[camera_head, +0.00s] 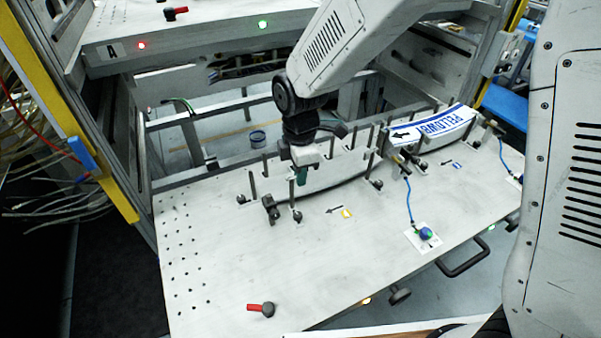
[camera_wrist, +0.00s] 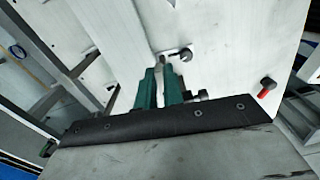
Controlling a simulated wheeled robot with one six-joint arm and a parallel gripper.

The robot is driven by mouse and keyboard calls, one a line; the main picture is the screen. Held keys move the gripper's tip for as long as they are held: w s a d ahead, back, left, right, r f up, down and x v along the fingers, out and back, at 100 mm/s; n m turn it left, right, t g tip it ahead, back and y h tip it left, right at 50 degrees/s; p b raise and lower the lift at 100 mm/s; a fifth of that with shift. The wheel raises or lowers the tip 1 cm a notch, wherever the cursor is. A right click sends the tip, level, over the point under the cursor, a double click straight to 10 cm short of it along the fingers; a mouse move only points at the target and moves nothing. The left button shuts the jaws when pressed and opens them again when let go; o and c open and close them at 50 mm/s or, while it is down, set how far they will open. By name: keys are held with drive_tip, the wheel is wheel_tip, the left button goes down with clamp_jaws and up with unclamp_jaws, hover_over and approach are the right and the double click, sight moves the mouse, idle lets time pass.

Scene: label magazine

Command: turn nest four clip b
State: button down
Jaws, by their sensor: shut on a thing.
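My gripper (camera_head: 301,177) has green fingers and points down at the left nest on the white table. It is shut on a small dark clip (camera_wrist: 178,53), which shows at the green fingertips in the wrist view (camera_wrist: 162,75). In the head view the fingers partly hide that clip. Dark clips stand below the fingers (camera_head: 297,215) and just left of them (camera_head: 270,208). Another clip (camera_head: 377,184) is at the nest's right end. A curved pale strip (camera_head: 335,178) lies along this nest, behind an arrow and yellow tag (camera_head: 346,212). I cannot read nest or clip names.
Upright pins stand along the nests. The right nest holds a white label with blue lettering (camera_head: 433,127). A blue-green button (camera_head: 425,233) with a blue cable sits front right. A red-handled lever (camera_head: 262,309) lies near the front edge.

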drive_tip(key=shift+w+r+n, duration=0.1)
drive_tip(key=shift+w+n, duration=0.05)
drive_tip(key=shift+n, duration=0.15)
drive_tip(key=c, duration=1.5)
unclamp_jaws()
wheel_tip(320, 180, up, 8)
drive_tip(key=shift+f, duration=0.15)
